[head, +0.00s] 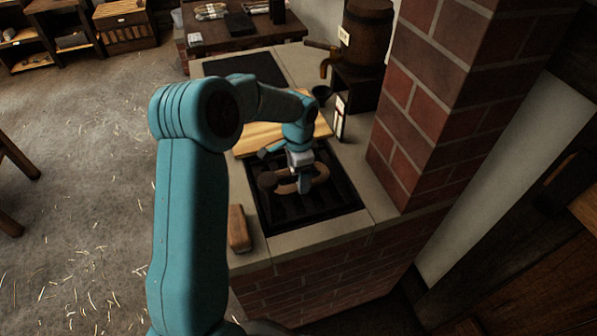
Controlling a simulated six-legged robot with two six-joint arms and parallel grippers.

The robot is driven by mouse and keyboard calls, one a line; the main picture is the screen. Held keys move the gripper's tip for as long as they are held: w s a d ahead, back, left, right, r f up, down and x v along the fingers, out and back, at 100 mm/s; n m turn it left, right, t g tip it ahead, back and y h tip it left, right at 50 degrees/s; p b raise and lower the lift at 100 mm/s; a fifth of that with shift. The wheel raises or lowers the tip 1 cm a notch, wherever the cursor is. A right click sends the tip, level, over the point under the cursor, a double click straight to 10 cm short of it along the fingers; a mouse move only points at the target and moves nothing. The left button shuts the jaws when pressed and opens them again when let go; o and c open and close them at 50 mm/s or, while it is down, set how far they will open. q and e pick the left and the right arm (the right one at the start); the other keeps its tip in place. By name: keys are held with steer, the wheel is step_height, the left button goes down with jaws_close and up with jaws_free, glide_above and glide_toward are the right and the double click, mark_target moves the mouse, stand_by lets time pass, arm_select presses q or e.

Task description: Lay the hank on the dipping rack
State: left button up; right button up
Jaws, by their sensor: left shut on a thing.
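The hank (320,174), a tan looped coil of rope, is over the black slatted dipping rack (325,208) in the counter top. My left gripper (303,182) reaches down from above and is shut on the hank. The gripper hides part of the loop. I cannot tell whether the hank touches the slats or is just above them. A dark rounded thing (267,180) shows at the left end of the hank; what it is remains unclear. My right gripper is not in view.
A brown block (238,228) lies on the counter left of the rack. A wooden board (262,137) is behind the rack. A brick pillar (420,100) rises close on the right.

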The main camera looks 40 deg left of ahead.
arm_select(q)
steer(key=shift+s+r, duration=0.1)
steer(key=shift+s, duration=0.05)
steer(key=shift+f, duration=0.2)
steer(key=o, duration=0.9)
steer(key=shift+r, duration=0.3)
step_height(320, 180, up, 12)
